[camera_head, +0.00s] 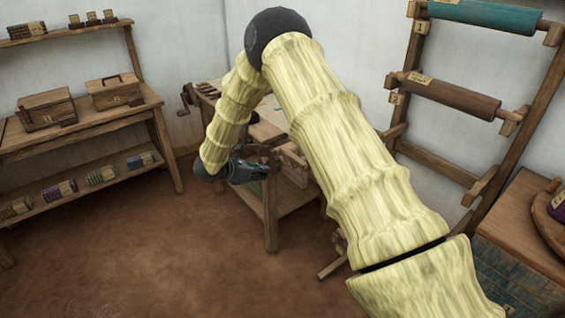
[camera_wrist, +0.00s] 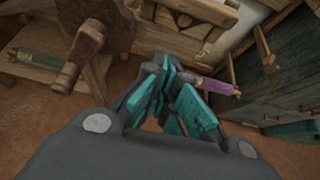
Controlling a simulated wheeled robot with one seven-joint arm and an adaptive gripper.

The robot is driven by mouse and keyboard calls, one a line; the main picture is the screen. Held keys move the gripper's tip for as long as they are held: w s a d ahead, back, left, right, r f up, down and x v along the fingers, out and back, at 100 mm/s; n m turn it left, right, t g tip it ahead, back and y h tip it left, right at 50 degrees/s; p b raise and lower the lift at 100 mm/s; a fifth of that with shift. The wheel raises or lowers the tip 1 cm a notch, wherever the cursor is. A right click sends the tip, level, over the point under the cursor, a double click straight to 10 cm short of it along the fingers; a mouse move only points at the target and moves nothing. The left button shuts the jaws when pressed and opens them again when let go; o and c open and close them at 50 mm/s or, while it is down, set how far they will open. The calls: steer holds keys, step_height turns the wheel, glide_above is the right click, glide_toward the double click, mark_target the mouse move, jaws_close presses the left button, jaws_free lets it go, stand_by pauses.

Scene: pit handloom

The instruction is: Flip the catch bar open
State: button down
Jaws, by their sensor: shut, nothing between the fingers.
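My gripper (camera_head: 245,170) is beside the wooden loom stand (camera_head: 271,215), next to its round wooden end part. In the wrist view my gripper (camera_wrist: 170,72) shows its grey and teal fingers closed together with nothing between them. A dark wooden wheel-like part with a thick peg (camera_wrist: 75,68) stands to the left of the fingers, apart from them. Pale wooden beams (camera_wrist: 185,42) lie beyond the fingertips. I cannot tell which wooden piece is the catch bar; my arm and gripper hide part of the loom stand.
A shelf bench with boxes (camera_head: 46,109) stands at the left. A wooden rack with a brown roll (camera_head: 450,95) and a teal roll (camera_head: 485,15) leans at the right. A purple roll (camera_wrist: 215,87) lies beyond the gripper. The brown floor (camera_head: 140,250) in front is clear.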

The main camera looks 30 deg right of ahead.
mark_target(290, 166)
steer(key=shift+d, duration=0.1)
stand_by(0.3)
steer(key=p+x, duration=0.2)
steer(key=x, duration=0.7)
steer(key=shift+f, duration=0.1)
steer(key=shift+w+d+r+p, duration=0.1)
steer(key=shift+d+r+p, duration=0.2)
steer(key=shift+r+p, duration=0.25)
steer(key=shift+d+r+p, duration=0.25)
steer(key=shift+r+p, duration=0.1)
steer(key=shift+r, duration=0.3)
steer(key=shift+d+r, duration=0.15)
steer(key=shift+r, duration=0.4)
steer(key=shift+r, duration=0.1)
steer(key=shift+w+b, duration=0.15)
steer(key=shift+b, duration=0.4)
